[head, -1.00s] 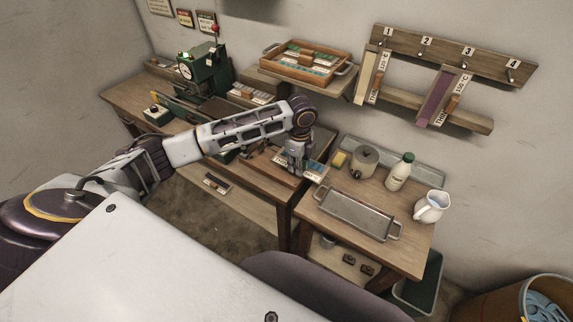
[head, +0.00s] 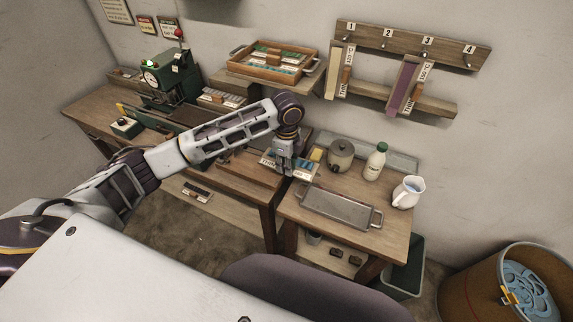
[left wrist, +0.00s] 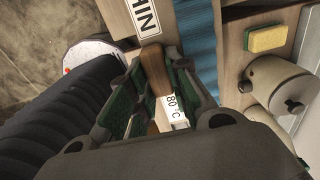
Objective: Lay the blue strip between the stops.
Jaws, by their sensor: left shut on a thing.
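The blue strip (left wrist: 197,40) shows in the left wrist view beside a wooden handle (left wrist: 154,62), with a THIN label (left wrist: 143,17) and an 80 °C label (left wrist: 174,110). My left gripper (left wrist: 152,92) is shut on that handle. In the head view my left gripper (head: 283,166) holds the labelled piece (head: 268,163) over the right part of the long bench, near the side table. The gripper hides part of the piece. I cannot make out the stops clearly. My right gripper is not in view.
A green machine (head: 170,75) stands on the long bench (head: 88,103). The side table (head: 385,235) holds a metal tray (head: 338,207), yellow sponge (head: 316,155), lidded pot (head: 340,156), bottle (head: 375,162) and jug (head: 407,191). A purple strip (head: 404,86) hangs on the wall rack (head: 450,57).

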